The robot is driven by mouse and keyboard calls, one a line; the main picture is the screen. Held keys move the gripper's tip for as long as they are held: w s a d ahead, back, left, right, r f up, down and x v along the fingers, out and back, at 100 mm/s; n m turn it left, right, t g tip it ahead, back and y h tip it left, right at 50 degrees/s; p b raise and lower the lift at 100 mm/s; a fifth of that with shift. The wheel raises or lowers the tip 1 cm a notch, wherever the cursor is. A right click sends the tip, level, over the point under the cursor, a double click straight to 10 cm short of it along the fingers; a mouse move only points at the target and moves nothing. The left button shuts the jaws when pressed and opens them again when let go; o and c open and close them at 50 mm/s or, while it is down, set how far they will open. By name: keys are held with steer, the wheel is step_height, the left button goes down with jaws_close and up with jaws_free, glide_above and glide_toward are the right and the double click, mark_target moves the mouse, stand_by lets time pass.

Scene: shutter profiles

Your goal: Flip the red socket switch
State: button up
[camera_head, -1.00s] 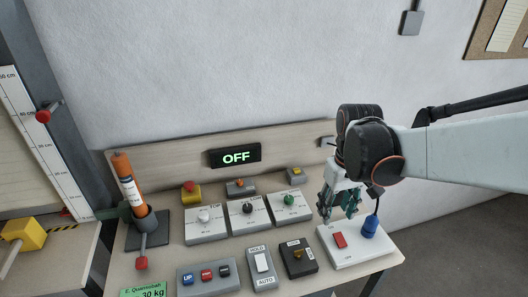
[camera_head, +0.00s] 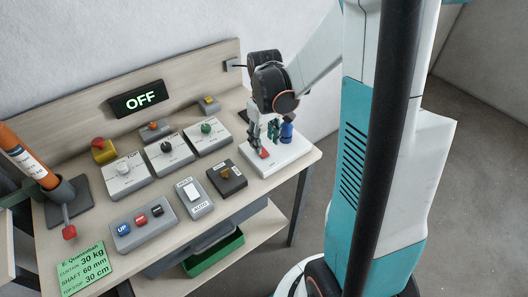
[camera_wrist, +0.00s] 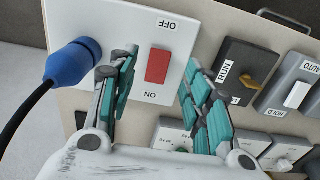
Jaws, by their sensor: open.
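The red socket switch (camera_wrist: 158,66) sits on a white socket plate (camera_wrist: 95,18) with OFF and ON labels. In the wrist view it lies between and just beyond my open fingers. In the head view the red switch (camera_head: 264,153) is partly hidden by my gripper (camera_head: 265,142), which is above the white plate (camera_head: 283,165). My gripper also shows in the wrist view (camera_wrist: 155,95), with its teal fingers spread on both sides of the switch. I cannot tell whether they touch the plate. The display (camera_head: 139,99) reads OFF.
A blue plug (camera_wrist: 72,63) with a black cable stands in the plate beside one finger. A RUN key switch (camera_wrist: 244,72) and a HOLD/AUTO rocker (camera_wrist: 296,95) are close on the other side. Several control boxes fill the bench, with a green bin (camera_head: 215,256) below.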

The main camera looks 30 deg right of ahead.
mark_target(264, 154)
step_height(264, 154, down, 5)
steer(key=shift+r+b, duration=0.1)
steer(key=shift+b, duration=0.5)
steer(key=c, duration=1.1)
